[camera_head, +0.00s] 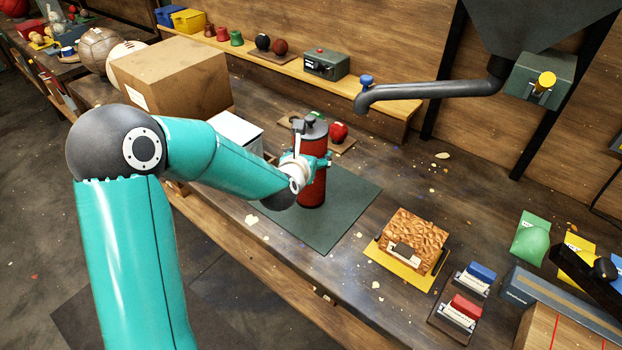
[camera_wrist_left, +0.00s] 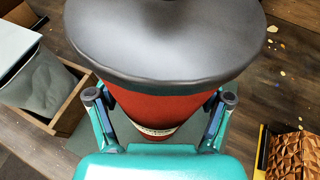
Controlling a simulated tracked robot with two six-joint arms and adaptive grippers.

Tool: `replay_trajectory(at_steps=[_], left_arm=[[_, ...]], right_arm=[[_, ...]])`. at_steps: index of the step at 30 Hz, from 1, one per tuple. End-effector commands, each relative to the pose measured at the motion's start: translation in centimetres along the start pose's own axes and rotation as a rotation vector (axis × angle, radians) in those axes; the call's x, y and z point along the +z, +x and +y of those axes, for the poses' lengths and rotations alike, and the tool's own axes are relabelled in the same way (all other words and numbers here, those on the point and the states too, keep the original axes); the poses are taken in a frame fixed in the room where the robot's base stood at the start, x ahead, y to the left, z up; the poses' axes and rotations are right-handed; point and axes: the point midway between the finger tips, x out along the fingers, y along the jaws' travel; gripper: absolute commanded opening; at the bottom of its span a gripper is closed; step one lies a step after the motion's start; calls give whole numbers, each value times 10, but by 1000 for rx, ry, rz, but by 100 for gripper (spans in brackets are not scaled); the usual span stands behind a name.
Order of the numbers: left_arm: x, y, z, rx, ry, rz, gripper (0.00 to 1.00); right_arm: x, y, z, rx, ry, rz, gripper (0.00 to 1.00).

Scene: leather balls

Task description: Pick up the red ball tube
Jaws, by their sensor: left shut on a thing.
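The red ball tube (camera_head: 313,180) stands upright with a dark grey lid, over the dark green mat (camera_head: 345,205) on the workbench. The fingers of the left gripper (camera_wrist_left: 160,105) press on both sides of the tube. I cannot tell whether its base touches the mat. My right gripper is not in view.
A red ball (camera_head: 338,131) sits on a small board behind the tube. A cardboard box (camera_head: 175,75) and a white box (camera_head: 238,132) stand to the left. A brown textured block (camera_head: 413,238) lies to the right. A dark pipe (camera_head: 430,91) overhangs the back of the bench.

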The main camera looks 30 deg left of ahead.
Motion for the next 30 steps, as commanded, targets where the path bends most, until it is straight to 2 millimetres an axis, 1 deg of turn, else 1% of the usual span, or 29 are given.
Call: replay_trajectory(at_steps=[1, 3, 11, 17, 23, 26, 30], left_arm=[[0, 0, 0, 0, 0, 0, 18], [2, 0, 0, 1, 0, -5, 9], [3, 0, 0, 1, 0, -6, 9], [12, -4, 0, 1, -1, -8, 9], [34, -13, 0, -1, -2, -11, 9], [53, -20, 0, 1, -2, -13, 9], [85, -34, -1, -1, -3, -13, 9]], right_arm=[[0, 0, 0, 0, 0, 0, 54], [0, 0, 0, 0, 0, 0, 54], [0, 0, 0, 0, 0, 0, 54], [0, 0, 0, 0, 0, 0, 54], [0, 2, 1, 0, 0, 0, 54], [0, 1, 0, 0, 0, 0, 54], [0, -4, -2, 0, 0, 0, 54]])
